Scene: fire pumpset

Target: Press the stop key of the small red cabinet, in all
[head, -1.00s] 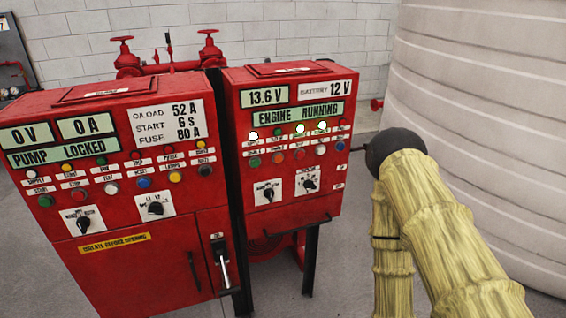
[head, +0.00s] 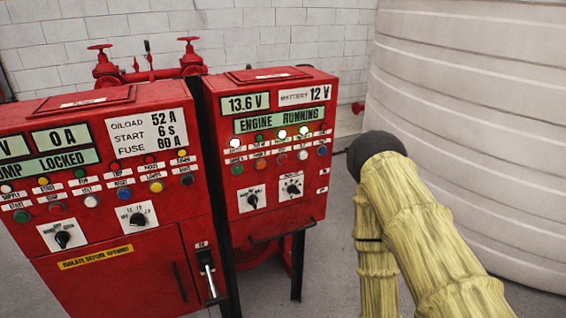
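The small red cabinet (head: 274,215) stands right of a larger red cabinet in the head view. Its display reads "ENGINE RUNNING" (head: 280,120). Below are a row of lamps, several lit white, and a row of coloured keys: green (head: 237,170), orange (head: 260,164), red (head: 281,159), white (head: 302,155) and blue (head: 321,150). The small labels are too blurred to tell which key is stop. My yellow-sleeved arm ends in a dark round joint just right of the cabinet, with a gap between them.
The larger red cabinet (head: 105,235) stands close on the left, with a lever handle (head: 208,275) low on its front. Two rotary switches (head: 252,201) sit below the small cabinet's keys. A big pale tank (head: 470,120) fills the right. Red valves (head: 105,65) stand behind.

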